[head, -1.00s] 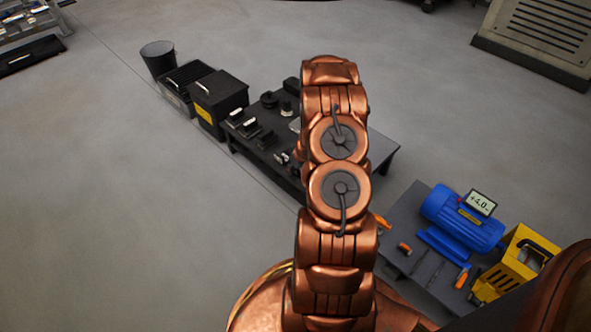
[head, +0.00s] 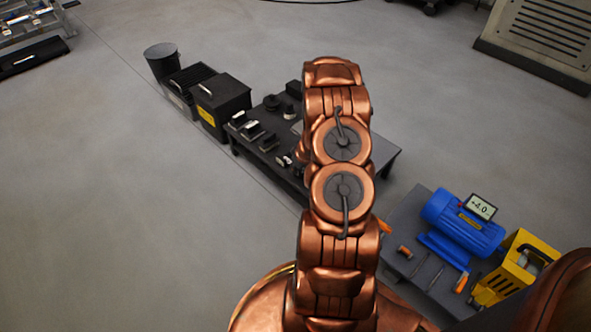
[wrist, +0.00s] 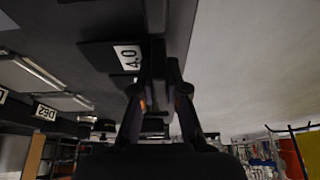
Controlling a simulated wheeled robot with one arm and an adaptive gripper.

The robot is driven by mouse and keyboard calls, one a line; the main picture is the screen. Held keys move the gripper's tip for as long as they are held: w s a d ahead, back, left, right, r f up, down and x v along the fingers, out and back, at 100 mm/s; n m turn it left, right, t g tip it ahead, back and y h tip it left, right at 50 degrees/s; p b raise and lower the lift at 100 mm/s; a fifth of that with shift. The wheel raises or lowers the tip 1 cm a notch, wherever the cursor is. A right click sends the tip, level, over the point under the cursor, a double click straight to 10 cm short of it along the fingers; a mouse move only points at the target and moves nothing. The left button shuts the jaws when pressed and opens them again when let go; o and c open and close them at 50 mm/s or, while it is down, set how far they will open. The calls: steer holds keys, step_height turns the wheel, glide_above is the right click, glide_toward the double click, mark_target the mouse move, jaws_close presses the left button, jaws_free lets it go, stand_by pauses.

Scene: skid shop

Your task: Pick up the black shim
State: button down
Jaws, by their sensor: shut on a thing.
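My gripper (wrist: 158,86) shows in the wrist view, with its two dark fingers closed in on a thin dark piece between the tips. A black shim (wrist: 98,52) with a white "4.0" label lies at the tips, its right end running in between the fingers. The fingers hide part of it. The view is dark, so I cannot tell whether it touches the dark surface behind it. In the head view my copper arm covers the gripper and the shim.
A low black table (head: 382,160) holds several small dark parts. Black boxes (head: 221,100) and a bin (head: 162,60) stand at its left. A blue motor (head: 462,222) with a "+4.0" display and a yellow tool (head: 515,265) stand at the right. The floor at left is clear.

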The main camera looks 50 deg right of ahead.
step_height(320, 180, up, 3)
steer(key=shift+f+p, duration=0.2)
steer(key=shift+p, duration=0.55)
steer(key=shift+a+f+b, duration=0.15)
steer(key=shift+a+b, duration=0.2)
steer(key=shift+s+a+b, duration=0.25)
steer(key=shift+a, duration=0.35)
steer(key=shift+s+a+b, duration=0.2)
steer(key=shift+a, duration=0.4)
steer(key=s+a+r+b, duration=0.1)
steer(key=s+a, duration=0.3)
steer(key=a, duration=0.8)
steer(key=shift+r+b, duration=0.2)
steer(key=shift+b, duration=0.2)
steer(key=shift+s+a, duration=0.1)
steer(key=shift+a, duration=0.05)
